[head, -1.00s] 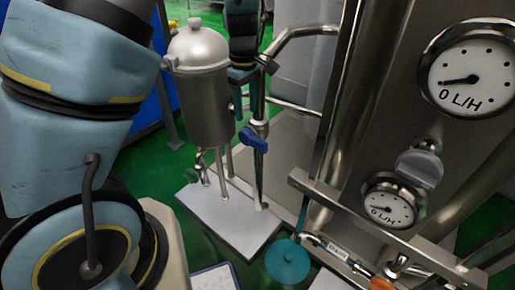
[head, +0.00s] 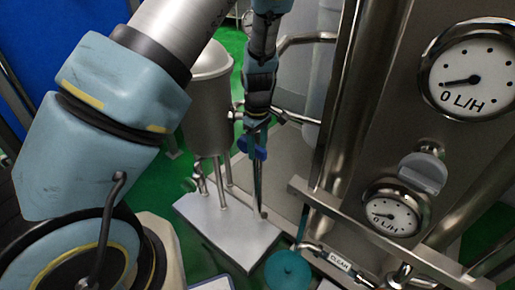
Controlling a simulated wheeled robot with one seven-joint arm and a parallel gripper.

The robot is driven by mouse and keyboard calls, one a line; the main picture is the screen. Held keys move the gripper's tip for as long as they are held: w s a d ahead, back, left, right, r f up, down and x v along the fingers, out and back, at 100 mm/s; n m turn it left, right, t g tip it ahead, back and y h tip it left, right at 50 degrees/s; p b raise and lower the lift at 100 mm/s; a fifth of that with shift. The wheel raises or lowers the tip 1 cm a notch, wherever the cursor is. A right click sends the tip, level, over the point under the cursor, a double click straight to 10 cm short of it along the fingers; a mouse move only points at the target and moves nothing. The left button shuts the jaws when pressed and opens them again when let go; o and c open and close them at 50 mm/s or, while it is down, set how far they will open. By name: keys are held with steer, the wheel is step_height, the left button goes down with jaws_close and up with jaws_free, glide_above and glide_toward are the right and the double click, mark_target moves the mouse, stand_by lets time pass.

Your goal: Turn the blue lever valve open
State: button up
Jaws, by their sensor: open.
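The blue lever valve (head: 259,153) sits on a thin upright pipe in the middle of the head view, beside the steel vessel. My gripper (head: 256,122) points down from above, right at the valve, and covers its upper part. The jaws are open. Only small parts of the blue lever show below and beside the fingers. I cannot tell whether the fingers touch the lever.
A steel vessel (head: 209,110) on legs stands left of the valve, on a white base plate (head: 225,222). A steel panel with an upper gauge (head: 473,80) and a lower gauge (head: 392,215) is at the right. A teal round knob (head: 287,270) is low in front.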

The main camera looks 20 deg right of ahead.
steer(key=shift+f, duration=0.1)
steer(key=shift+c, duration=0.3)
jaws_close()
stand_by(1.1)
